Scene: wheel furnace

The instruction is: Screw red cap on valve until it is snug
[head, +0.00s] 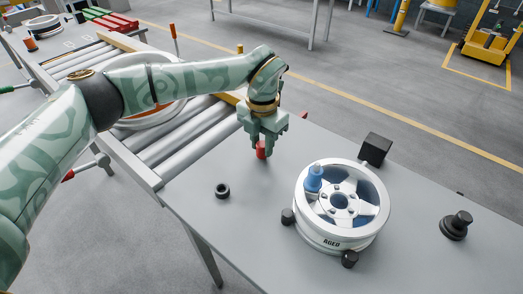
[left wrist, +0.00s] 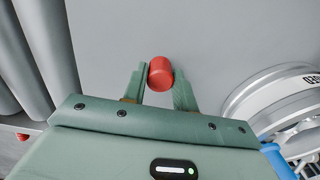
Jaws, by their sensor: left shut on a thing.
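My left gripper (head: 262,146) is shut on the red cap (head: 261,152) and holds it over the grey table, left of and behind the wheel. In the left wrist view the red cap (left wrist: 160,72) sits between the two fingertips. The silver wheel (head: 316,236) lies flat on the table, with a blue upright piece (head: 313,180) at its left rim. I cannot make out the valve itself; the blue piece may be at or over it. The wheel (left wrist: 255,98) and the blue piece (left wrist: 277,160) show partly at the right of the left wrist view. My right gripper is not in view.
Black supports (head: 288,216) stand around the wheel, with a black block (head: 376,148) behind it. A black ring (head: 222,190) lies left of the wheel and a black knob (head: 456,224) stands right. A roller conveyor (head: 185,140) with another wheel adjoins the table. The table between ring and wheel is clear.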

